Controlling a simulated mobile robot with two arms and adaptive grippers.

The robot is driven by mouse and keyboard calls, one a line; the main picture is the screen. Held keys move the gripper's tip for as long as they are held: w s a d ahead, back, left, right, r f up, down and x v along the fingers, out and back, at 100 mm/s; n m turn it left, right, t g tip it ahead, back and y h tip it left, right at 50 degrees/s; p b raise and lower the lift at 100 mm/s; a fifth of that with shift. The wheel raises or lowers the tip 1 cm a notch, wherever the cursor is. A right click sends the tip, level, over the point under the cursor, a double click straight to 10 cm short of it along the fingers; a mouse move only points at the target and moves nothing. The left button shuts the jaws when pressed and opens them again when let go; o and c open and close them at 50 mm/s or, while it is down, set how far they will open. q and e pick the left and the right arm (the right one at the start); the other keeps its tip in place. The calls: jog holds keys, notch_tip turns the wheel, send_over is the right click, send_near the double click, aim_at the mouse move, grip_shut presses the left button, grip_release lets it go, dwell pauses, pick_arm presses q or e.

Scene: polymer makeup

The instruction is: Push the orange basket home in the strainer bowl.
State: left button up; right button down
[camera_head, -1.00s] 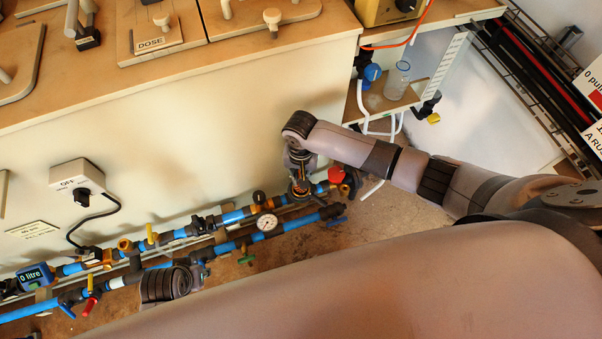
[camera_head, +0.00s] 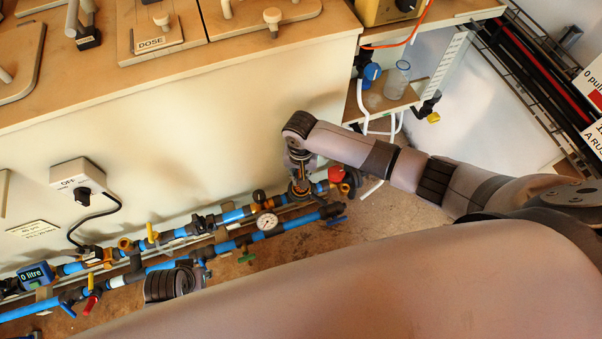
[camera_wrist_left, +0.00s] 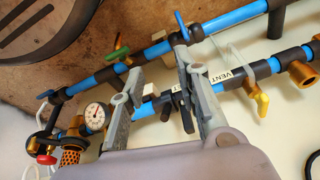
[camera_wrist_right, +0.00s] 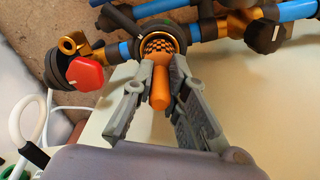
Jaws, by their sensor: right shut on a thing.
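The orange basket (camera_wrist_right: 158,42) has a mesh body and a plain orange stem pointing toward my right wrist. My right gripper (camera_wrist_right: 163,78) is shut on the stem. The mesh end is ringed by the dark rim of the strainer bowl (camera_wrist_right: 178,36); how deep it sits there I cannot tell. In the left wrist view the orange mesh (camera_wrist_left: 70,157) shows at the bottom left. In the head view my right gripper (camera_head: 299,172) points down at the pipes, largely hiding the basket. My left gripper (camera_wrist_left: 160,70) is open, its fingers apart by the pipes near the VENT label.
A red knob (camera_wrist_right: 85,73) sits beside the bowl. A pressure gauge (camera_head: 267,222) and blue pipes with several small valve handles run along the pale cabinet wall (camera_head: 200,140). A small shelf (camera_head: 385,103) holds a clear bottle (camera_head: 397,80) behind my right arm.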

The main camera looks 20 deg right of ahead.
jog(key=shift+f, duration=0.25)
pick_arm(q)
jog(key=shift+w+r, duration=0.2)
jog(key=shift+r, duration=0.4)
jog(key=shift+s+r+b, duration=0.25)
jog(key=shift+r+b, duration=0.15)
jog(key=shift+r, duration=0.2)
pick_arm(e)
jog(key=shift+f, duration=0.45)
jog(key=shift+f, duration=0.5)
jog(key=shift+f+b, duration=0.4)
jog(key=shift+b, duration=0.05)
pick_arm(q)
notch_tip(320, 180, up, 4)
jog(key=shift+w+a+r, duration=0.1)
pick_arm(e)
jog(key=shift+f, duration=0.2)
pick_arm(q)
jog(key=shift+r, duration=0.1)
pick_arm(e)
jog(key=shift+f, duration=0.1)
